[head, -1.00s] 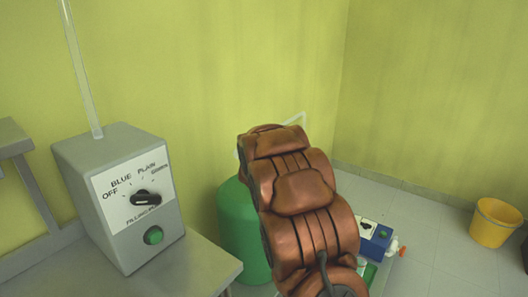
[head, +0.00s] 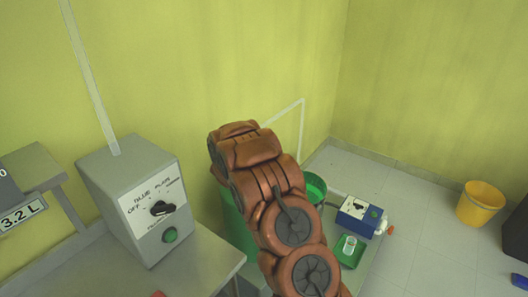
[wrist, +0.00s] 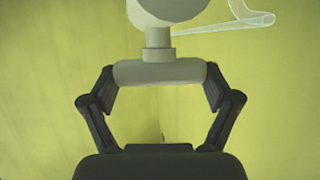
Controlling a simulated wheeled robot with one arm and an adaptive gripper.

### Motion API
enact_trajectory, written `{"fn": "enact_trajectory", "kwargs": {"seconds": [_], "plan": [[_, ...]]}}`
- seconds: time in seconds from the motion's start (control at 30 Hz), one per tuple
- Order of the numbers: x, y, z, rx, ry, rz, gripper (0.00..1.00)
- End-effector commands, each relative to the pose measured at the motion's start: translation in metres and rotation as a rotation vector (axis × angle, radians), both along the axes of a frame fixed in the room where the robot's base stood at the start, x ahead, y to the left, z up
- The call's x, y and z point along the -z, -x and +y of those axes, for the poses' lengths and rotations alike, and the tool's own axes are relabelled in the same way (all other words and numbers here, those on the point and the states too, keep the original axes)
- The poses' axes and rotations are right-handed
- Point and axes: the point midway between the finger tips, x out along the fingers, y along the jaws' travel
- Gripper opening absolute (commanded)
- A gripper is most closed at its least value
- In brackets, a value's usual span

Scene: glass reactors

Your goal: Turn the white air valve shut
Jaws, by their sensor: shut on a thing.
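The white air valve (wrist: 158,72) shows in the wrist view as a pale crossbar handle on a short stem, with a rounded pale body above it. My gripper (wrist: 160,82) has one dark finger at each end of the crossbar and is shut on it. The crossbar lies level across the picture. In the head view my brown arm hides the valve and the gripper.
A grey control box (head: 135,200) with a black knob stands on a bench at left. A green vessel (head: 238,228) is partly behind my arm. Right of my arm are a blue box (head: 362,218) and a green tray (head: 350,252). A yellow bucket (head: 481,203) stands on open floor.

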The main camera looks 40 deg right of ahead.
Motion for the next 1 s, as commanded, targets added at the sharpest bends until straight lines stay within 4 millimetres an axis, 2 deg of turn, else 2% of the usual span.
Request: {"fn": "enact_trajectory", "kwargs": {"seconds": [0.03, 0.17, 0.6, 1.0], "plan": [[-0.0060, -0.0002, 0.0005, 0.017, 0.001, 0.001, 0.53], [-0.0064, -0.0003, 0.0004, 0.063, 0.000, -0.001, 0.53], [-0.0036, -0.0002, -0.0002, 0.199, 0.000, -0.001, 0.53], [-0.0019, 0.0000, -0.0011, 0.251, 0.002, -0.002, 0.53]]}}
